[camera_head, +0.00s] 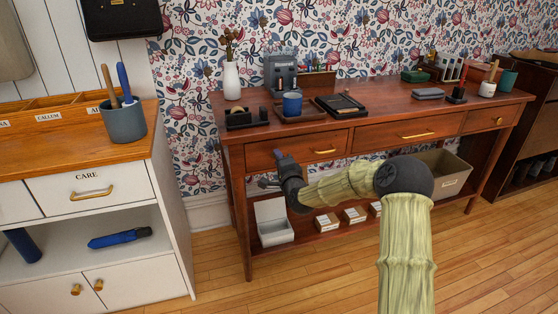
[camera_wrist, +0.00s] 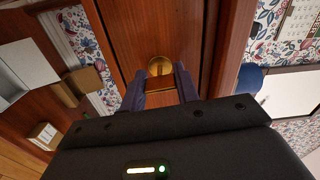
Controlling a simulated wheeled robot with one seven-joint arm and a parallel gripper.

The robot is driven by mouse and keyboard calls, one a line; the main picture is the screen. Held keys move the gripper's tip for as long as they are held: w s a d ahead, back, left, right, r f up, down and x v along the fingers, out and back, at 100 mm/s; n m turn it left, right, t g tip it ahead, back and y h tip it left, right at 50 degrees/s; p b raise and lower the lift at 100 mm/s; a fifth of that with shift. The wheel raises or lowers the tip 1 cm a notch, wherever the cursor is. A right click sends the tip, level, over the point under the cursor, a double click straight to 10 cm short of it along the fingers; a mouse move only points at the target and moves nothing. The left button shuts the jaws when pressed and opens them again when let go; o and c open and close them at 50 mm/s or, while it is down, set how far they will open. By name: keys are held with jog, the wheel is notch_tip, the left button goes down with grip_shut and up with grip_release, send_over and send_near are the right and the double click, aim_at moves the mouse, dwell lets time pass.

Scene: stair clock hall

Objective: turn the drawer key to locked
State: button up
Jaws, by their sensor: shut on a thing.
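My gripper (camera_head: 281,157) is at the left part of this drawer front and hides the lock there. In the wrist view, a round brass piece at the drawer lock (camera_wrist: 160,66) shows between the tips of my gripper (camera_wrist: 160,80). The two dark fingers are shut on the drawer key, one on each side. The key's shape is mostly hidden, so I cannot tell which way it is turned.
Below are an open white box (camera_head: 274,222), small cartons and a grey bin (camera_head: 447,170). A white cabinet (camera_head: 90,195) stands left, with floor between.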

dwell(0.4)
jog(key=o, duration=1)
jog(key=shift+s, duration=0.15)
jog(key=p+v, duration=0.3)
jog(key=v, duration=1.4)
jog(key=shift+s+f, duration=0.1)
jog(key=shift+a, duration=0.1)
